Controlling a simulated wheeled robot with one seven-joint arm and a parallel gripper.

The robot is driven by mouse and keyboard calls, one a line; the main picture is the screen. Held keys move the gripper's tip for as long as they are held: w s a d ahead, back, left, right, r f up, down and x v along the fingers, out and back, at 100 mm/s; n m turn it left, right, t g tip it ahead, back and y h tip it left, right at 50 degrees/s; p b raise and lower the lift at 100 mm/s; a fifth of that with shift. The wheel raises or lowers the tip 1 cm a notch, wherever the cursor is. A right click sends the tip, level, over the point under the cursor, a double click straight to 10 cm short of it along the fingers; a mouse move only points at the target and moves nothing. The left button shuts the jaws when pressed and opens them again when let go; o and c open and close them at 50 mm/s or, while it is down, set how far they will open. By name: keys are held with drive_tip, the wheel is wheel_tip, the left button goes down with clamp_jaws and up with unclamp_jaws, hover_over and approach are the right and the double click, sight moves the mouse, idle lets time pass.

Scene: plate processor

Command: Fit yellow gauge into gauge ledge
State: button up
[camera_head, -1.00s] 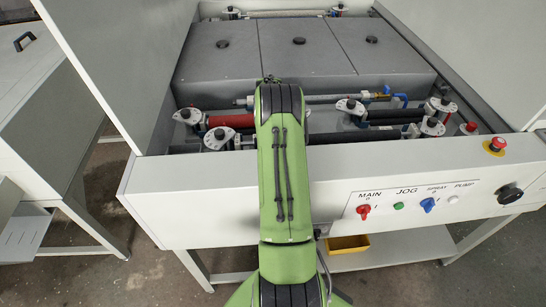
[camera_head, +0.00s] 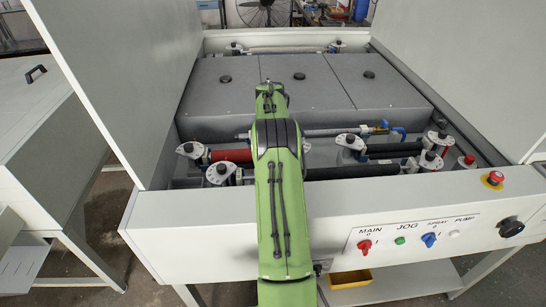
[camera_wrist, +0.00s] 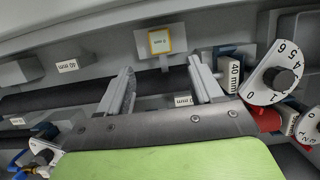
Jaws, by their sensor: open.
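In the wrist view, a small plate with a yellow-edged label (camera_wrist: 160,41) sits on a grey block (camera_wrist: 148,52), ahead of my gripper and between the line of its fingers. It looks like the yellow gauge or its marked ledge; I cannot tell which. My gripper (camera_wrist: 160,68) is open, with its two grey fingers wide apart and nothing between them. The fingers reach over a black roller (camera_wrist: 60,100) toward the labelled block, apart from it. In the head view my arm hides the gripper and the gauge area.
A numbered dial (camera_wrist: 278,74) is close to the right finger. The head view shows grey covers (camera_head: 300,76), a red roller (camera_head: 231,155), tall side panels (camera_head: 110,75) and a front switch panel (camera_head: 425,239).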

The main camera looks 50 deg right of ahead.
drive_tip(key=w+a+r+n+t+h, duration=0.25)
drive_tip(key=a+r+n, duration=0.25)
drive_tip(key=a+r, duration=1.45)
drive_tip(key=s+a+f+n+t, duration=0.2)
drive_tip(key=s+a, duration=0.6)
drive_tip(key=s+a+f+n+t, duration=0.2)
drive_tip(key=s+a+t, duration=0.1)
drive_tip(key=s+a, duration=0.5)
drive_tip(key=shift+s+a+n, duration=0.4)
drive_tip(key=shift+a, duration=0.4)
